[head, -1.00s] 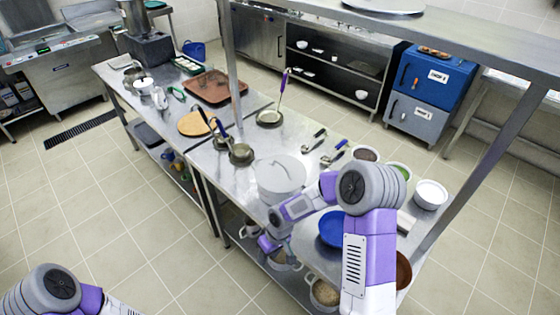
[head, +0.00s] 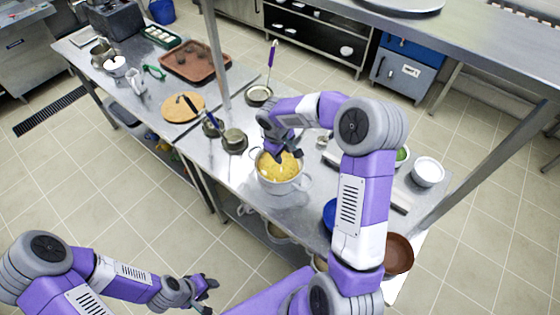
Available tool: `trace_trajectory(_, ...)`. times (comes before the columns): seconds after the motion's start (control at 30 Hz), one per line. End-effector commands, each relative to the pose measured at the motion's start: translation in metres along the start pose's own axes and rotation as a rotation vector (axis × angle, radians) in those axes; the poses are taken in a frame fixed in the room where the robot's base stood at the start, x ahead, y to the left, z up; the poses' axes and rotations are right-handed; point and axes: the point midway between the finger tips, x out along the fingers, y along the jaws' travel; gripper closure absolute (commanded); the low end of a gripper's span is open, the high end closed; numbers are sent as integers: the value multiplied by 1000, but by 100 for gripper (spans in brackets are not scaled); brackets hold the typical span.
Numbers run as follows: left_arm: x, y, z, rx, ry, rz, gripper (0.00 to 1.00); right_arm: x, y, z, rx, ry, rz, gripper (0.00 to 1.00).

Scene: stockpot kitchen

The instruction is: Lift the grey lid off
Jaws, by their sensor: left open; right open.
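The large light-grey pot (head: 287,186) stands on the steel table with its top uncovered and yellow food (head: 279,172) showing inside. I cannot make out the grey lid in the head view; my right arm hides part of the table beyond the pot. My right gripper (head: 282,152) is open, with dark fingers over the far side of the pot opening. I cannot tell whether it touches the rim. My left gripper (head: 204,288) is open and empty, low at the front, over the floor and away from the table.
A small dark pot (head: 234,141) and a pan (head: 258,95) stand left of and beyond the pot. A round wooden board (head: 184,107) and a brown tray (head: 194,62) lie further left. A white bowl (head: 427,172), a blue bowl (head: 329,213) and a brown bowl (head: 398,252) are at right.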

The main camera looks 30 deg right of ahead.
Motion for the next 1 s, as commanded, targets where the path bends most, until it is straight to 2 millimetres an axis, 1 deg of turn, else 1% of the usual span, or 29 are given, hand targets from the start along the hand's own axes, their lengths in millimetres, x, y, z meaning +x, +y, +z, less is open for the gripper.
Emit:
trace_trajectory(0.03, 0, 0, 0, 0, 0, 0, 57, 8, 0, 0, 0, -2, -2, 58)
trace_trajectory(0.13, 0, 0, 0, 0, 1, 0, 57, 18, -1, 0, 0, -1, -2, 58)
trace_trajectory(0.4, 0, 0, 0, 0, 1, 0, 57, 21, 0, 0, 0, 1, 0, 58)
trace_trajectory(0.47, 0, 0, 0, 0, 1, 0, 57, 21, 0, 0, 0, 1, 0, 66)
trace_trajectory(0.6, 0, 0, 0, 0, 1, 0, 57, 20, 0, 0, 0, 1, 0, 88)
trace_trajectory(0.7, 0, 0, 0, 1, 1, 0, 57, 20, 0, 0, 0, 1, 0, 100)
trace_trajectory(1.0, 0, 0, 0, 0, 1, 0, 57, 20, 0, 0, 1, 1, 0, 100)
